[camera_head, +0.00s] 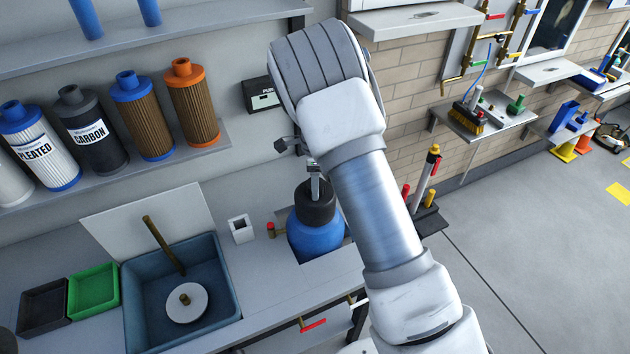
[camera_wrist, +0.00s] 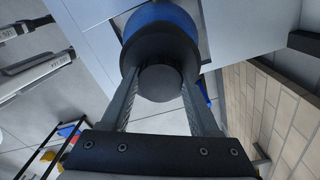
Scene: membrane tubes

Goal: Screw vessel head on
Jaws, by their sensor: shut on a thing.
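The vessel head is a black round cap (camera_head: 313,206) on top of a blue vessel (camera_head: 316,240) set in the counter. In the wrist view the head (camera_wrist: 160,84) has a narrower knob, and the blue vessel (camera_wrist: 160,18) shows behind it. My gripper (camera_head: 314,190) is above the vessel, its two fingers on either side of the head. The wrist view shows my gripper (camera_wrist: 160,92) shut on the head's knob. The head looks seated on the vessel; I cannot tell how tightly. My arm hides part of the area to the right.
A blue sink tub (camera_head: 228,300) with a rod and white disc lies left of the vessel. A small white box (camera_head: 241,229) and a red-handled valve (camera_head: 271,230) stand close by. Filter cartridges (camera_head: 145,115) line the shelf above. Open floor (camera_head: 540,260) lies at right.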

